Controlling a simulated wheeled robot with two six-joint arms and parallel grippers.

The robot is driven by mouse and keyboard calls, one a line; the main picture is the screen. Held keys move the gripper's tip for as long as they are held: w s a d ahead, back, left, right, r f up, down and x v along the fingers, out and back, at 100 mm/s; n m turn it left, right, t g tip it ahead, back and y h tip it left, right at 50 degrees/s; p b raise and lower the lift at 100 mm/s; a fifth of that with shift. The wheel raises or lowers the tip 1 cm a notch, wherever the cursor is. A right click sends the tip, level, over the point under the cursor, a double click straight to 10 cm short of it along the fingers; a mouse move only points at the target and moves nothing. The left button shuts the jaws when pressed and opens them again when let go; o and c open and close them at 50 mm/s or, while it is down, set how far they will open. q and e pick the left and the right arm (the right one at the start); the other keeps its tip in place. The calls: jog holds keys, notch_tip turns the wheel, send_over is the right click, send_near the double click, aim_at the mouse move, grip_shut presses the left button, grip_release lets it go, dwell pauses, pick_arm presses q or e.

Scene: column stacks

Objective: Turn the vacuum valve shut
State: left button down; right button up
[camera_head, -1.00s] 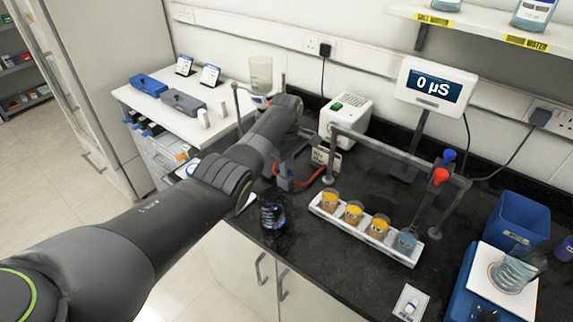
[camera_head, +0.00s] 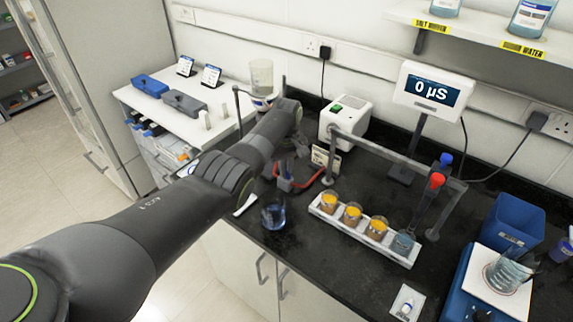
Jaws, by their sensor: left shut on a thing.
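My left arm crosses from the lower left, and my left gripper (camera_head: 294,155) is at its far end, low over the black bench. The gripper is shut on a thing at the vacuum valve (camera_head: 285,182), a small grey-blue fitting. A red hose (camera_head: 314,182) curves away from it to the right. The gripper and wrist hide most of the valve and its handle, so its turned position cannot be told. The white pump box (camera_head: 345,122) with a green button stands behind to the right. My right gripper is not in view.
A white rack (camera_head: 362,232) of several cups is to the right, under a grey frame (camera_head: 400,158). A meter (camera_head: 431,91) reads 0 µS. A blue bin (camera_head: 514,222) stands at right.

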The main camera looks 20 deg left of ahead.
pick_arm(q)
jog(key=m+p, duration=0.1)
jog(key=m, duration=0.5)
jog(key=shift+a+r+m, duration=0.1)
jog(key=shift+a+m, duration=0.05)
jog(key=shift+m, duration=0.15)
jog(key=m, duration=0.5)
jog(key=shift+a+m, duration=0.1)
jog(key=shift+m, duration=0.3)
jog(key=c, duration=1.5)
grip_release()
